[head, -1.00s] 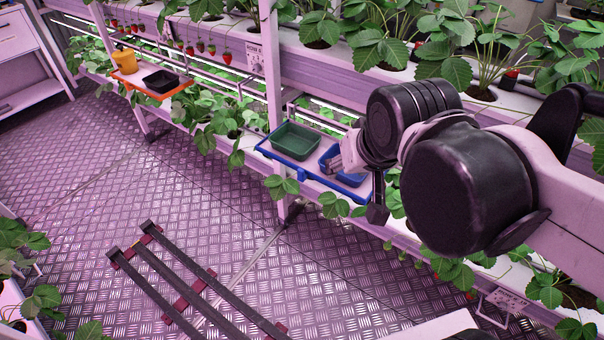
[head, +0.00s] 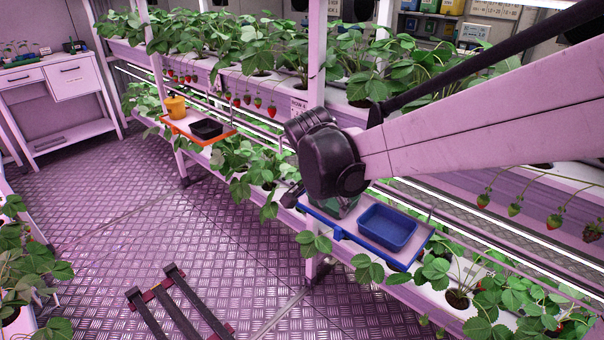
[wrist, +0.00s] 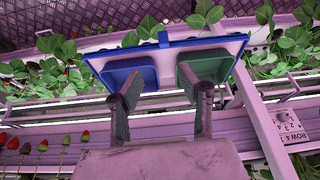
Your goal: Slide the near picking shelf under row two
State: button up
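The near picking shelf (head: 352,237) has a pale top and blue edging and hangs at the front of the lower planter row. An open blue tray (head: 388,227) stands on its right part. A green tray (head: 346,208) on its left part is mostly hidden by my arm. In the wrist view the shelf's blue edge (wrist: 180,43) crosses behind my fingers, with the blue tray (wrist: 133,75) left and the green tray (wrist: 208,68) right. My gripper (wrist: 163,97) is open, its fingers wide apart with nothing visible between them. I cannot tell whether it touches the shelf.
An upright post (head: 316,55) and a row sign (head: 299,106) stand behind my wrist. Strawberry leaves surround the near shelf. The metal floor (head: 130,215) in front is mostly clear.

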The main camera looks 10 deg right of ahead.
aim_at(337, 228)
jog(key=shift+m, duration=0.3)
jog(key=b+x, duration=0.1)
jog(key=x, duration=0.4)
jog(key=b+x, duration=0.1)
jog(key=x, duration=0.4)
jog(key=b+x, duration=0.1)
jog(key=x, duration=0.4)
jog(key=shift+w+a, duration=0.25)
jog(key=shift+w, duration=0.05)
grip_shut()
